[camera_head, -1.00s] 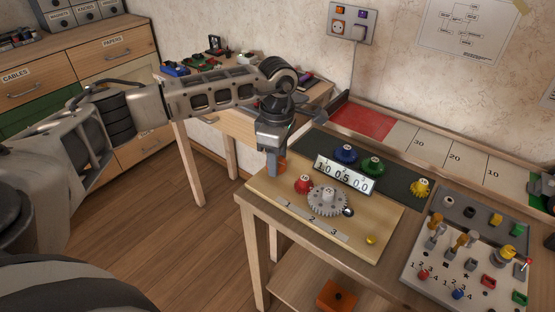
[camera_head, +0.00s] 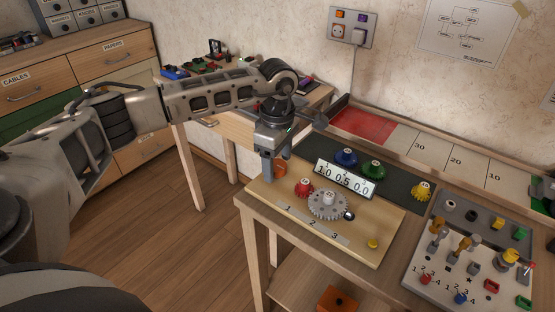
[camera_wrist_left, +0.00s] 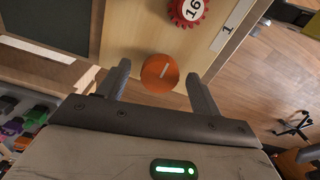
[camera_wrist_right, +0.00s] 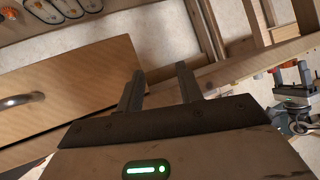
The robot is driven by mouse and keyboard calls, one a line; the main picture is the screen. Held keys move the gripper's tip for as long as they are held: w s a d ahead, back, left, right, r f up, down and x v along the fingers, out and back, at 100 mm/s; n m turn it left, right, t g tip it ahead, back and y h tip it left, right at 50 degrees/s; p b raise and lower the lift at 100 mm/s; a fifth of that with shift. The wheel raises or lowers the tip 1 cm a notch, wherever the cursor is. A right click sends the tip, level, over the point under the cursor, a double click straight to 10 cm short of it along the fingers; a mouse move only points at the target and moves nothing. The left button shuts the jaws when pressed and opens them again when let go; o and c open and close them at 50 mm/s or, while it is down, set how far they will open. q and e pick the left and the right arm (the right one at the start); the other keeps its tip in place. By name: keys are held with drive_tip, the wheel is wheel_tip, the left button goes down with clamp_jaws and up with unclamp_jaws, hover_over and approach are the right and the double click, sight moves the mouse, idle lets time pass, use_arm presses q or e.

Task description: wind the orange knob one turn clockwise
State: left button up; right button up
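The orange knob (camera_head: 280,169) sits at the far left corner of the wooden board on the table, partly hidden by my left gripper (camera_head: 275,174) in the head view. In the left wrist view the knob (camera_wrist_left: 160,73) is a round disc with a short pale line on its face. My left gripper (camera_wrist_left: 157,72) is open, one finger on each side of the knob, with a visible gap on both sides. My right gripper (camera_wrist_right: 159,71) shows only in its own wrist view. Its fingers are apart with nothing between them.
Close to the knob are a red gear (camera_head: 304,187), a grey gear (camera_head: 328,205) and a white number card (camera_head: 345,180).

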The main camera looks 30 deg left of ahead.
sight(277, 165)
use_arm(q)
wheel_tip(277, 165, up, 16)
idle(0.7)
drive_tip(key=shift+f, duration=0.1)
idle(0.3)
